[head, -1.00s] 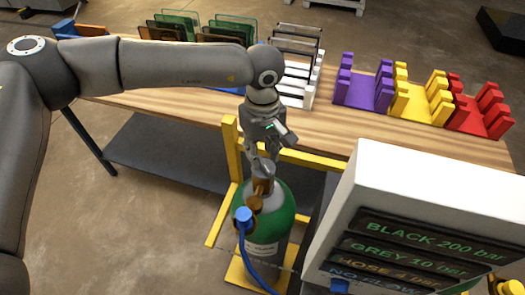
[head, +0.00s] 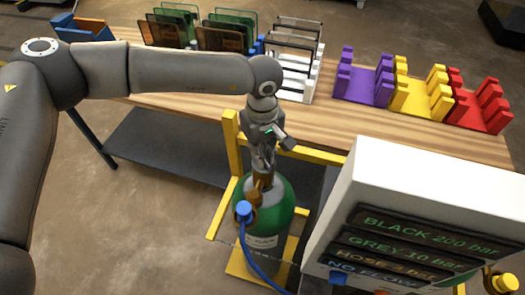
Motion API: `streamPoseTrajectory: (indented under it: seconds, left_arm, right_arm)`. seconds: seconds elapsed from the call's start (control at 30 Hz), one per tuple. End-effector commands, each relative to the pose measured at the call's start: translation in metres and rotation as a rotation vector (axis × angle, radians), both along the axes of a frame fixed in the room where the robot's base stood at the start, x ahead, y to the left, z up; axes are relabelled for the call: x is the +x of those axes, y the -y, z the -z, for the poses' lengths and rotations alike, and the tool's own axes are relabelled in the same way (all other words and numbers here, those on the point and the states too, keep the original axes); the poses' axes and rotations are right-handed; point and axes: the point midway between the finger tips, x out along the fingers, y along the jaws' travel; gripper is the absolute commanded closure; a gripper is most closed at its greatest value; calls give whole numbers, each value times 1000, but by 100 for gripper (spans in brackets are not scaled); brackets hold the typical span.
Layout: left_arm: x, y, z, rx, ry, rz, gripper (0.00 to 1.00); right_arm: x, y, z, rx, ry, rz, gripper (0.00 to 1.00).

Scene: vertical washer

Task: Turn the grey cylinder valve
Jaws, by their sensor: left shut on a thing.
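A green gas cylinder (head: 276,212) with a grey shoulder stands upright in a yellow frame, left of the white display box. A brass-coloured valve fitting (head: 256,192) sits on its top. My left gripper (head: 264,166) comes down from above and is shut on the top of the valve. Its fingers mostly hide the grey cylinder valve. A blue connector (head: 244,211) with a blue hose (head: 251,258) hangs from the fitting's front left. My right gripper is out of view.
The white display box (head: 420,190) stands close at the right, with lines reading BLACK 200 bar, GREY 10 bar and NO FLOW. The yellow frame (head: 232,140) surrounds the cylinder. Behind is a wooden table (head: 330,122) with racks and purple, yellow and red holders.

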Motion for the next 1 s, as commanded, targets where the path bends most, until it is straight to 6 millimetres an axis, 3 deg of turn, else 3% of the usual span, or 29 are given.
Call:
streamPoseTrajectory:
  seconds: [0.17, 0.37, 1.0]
  left_arm:
    - [0, 0, 2, -1, 0, -25, 100]
    - [0, 0, 5, -4, 2, -117, 100]
    - [-3, -2, 6, -6, 0, -695, 100]
  right_arm:
    - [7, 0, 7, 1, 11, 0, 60]
    - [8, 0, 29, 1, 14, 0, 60]
    - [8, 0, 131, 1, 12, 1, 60]
